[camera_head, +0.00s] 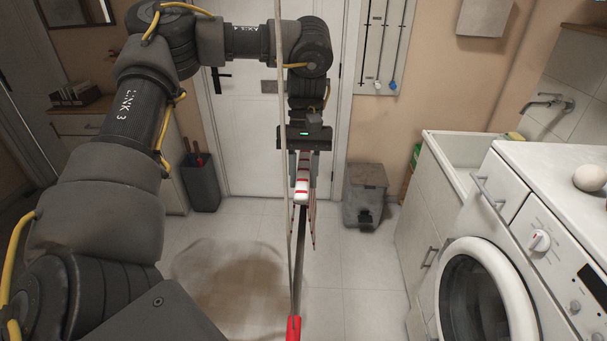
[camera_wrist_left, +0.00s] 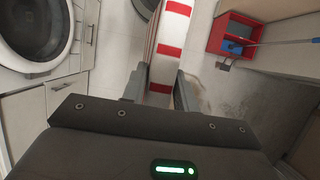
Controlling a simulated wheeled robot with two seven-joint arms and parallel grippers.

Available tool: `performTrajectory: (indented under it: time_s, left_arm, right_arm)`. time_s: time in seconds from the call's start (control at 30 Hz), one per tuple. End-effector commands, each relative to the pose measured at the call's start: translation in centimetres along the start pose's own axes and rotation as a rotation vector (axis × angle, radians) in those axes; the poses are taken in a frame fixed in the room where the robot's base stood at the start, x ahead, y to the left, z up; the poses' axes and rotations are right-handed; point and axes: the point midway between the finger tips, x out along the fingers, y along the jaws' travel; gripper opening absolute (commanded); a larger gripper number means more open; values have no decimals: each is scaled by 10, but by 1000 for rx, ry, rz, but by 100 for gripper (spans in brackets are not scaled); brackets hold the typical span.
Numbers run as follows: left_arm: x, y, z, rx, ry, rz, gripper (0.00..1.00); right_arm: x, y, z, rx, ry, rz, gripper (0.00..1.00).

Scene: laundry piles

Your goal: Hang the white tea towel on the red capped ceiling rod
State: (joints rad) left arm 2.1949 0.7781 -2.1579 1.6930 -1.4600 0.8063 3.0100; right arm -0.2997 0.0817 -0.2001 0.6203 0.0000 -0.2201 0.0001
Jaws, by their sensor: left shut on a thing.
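The white tea towel with red stripes (camera_head: 302,189) hangs from my left gripper (camera_head: 303,178), which is shut on it. In the left wrist view the towel (camera_wrist_left: 170,45) runs as a band between the fingers of my left gripper (camera_wrist_left: 158,93). The dark ceiling rod (camera_head: 299,255) points away from the head camera, with its red cap (camera_head: 293,328) at the near end. The towel is at the rod's far part, with folds hanging below on either side. I cannot tell whether the towel rests on the rod. My right gripper is not in view.
A thin pale cord (camera_head: 282,120) hangs down beside the rod. A washing machine (camera_head: 555,235) and a sink unit (camera_head: 458,150) stand at the right. A grey bin (camera_head: 366,190) and a dark bin (camera_head: 201,182) stand near the door. The floor below is mostly clear.

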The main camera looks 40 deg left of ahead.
Motion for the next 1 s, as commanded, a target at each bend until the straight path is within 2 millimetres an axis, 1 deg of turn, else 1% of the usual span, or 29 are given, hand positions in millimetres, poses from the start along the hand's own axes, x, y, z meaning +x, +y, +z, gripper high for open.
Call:
performTrajectory:
  time_s: [0.03, 0.23, 0.6, 0.8, 1.0]
  left_arm:
    - [8, 0, -4, 0, 0, 0, 4]
    - [24, 0, -10, 0, 0, 0, 4]
    - [51, 0, -22, 0, 0, 0, 4]
    - [59, 1, -25, 1, 0, 0, 4]
    - [62, 1, -26, 1, 0, 0, 4]
  right_arm:
    - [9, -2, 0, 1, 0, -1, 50]
    - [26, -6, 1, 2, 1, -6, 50]
    - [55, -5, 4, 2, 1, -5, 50]
    - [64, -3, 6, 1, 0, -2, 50]
    - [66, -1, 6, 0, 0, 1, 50]
